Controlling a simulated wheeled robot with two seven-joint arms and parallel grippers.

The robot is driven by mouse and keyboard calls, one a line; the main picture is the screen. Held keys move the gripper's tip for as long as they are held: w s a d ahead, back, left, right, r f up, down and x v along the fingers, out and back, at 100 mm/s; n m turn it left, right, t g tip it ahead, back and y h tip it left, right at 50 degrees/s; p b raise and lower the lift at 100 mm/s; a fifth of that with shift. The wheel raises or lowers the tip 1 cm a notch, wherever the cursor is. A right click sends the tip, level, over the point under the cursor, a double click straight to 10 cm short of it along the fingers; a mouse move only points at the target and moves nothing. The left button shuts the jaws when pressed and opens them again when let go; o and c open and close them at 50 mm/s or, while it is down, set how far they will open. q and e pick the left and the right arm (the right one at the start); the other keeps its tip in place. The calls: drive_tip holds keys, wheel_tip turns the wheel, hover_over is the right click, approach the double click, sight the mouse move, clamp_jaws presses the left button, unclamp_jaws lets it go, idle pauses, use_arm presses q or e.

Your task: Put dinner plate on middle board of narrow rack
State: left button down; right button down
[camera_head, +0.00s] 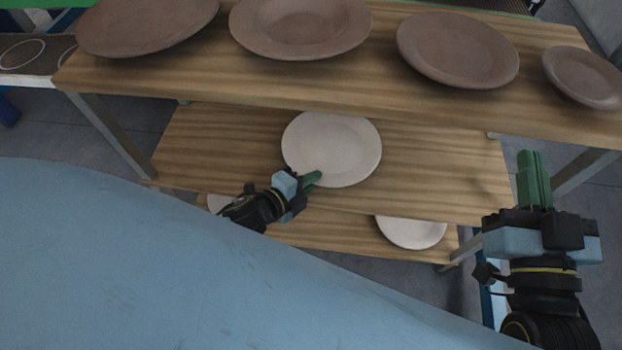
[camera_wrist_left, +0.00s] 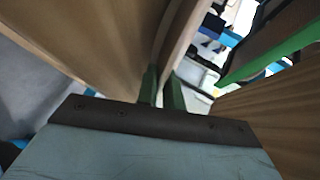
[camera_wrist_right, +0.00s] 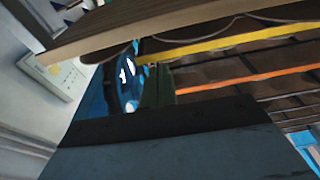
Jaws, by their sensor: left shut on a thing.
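A pale dinner plate (camera_head: 335,145) is over the middle board (camera_head: 435,175) of the wooden rack. My left gripper (camera_head: 311,180) is shut on its near left rim. The plate looks roughly level; whether it rests on the board or hangs just above it I cannot tell. In the left wrist view the plate (camera_wrist_left: 180,35) runs edge-on between the green fingers (camera_wrist_left: 163,90). My right gripper (camera_head: 533,165) is at the right, away from the plate, with its green fingers together and nothing between them.
Several brown plates, one of them a wide-rimmed plate (camera_head: 300,25), stand on the top board (camera_head: 350,85) above. A white plate (camera_head: 412,232) lies on the lower board (camera_head: 335,230). My blue body fills the lower left. The middle board is bare left and right of the plate.

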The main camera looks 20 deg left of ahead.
use_arm(q)
drive_tip(key=c, duration=1.8)
unclamp_jaws()
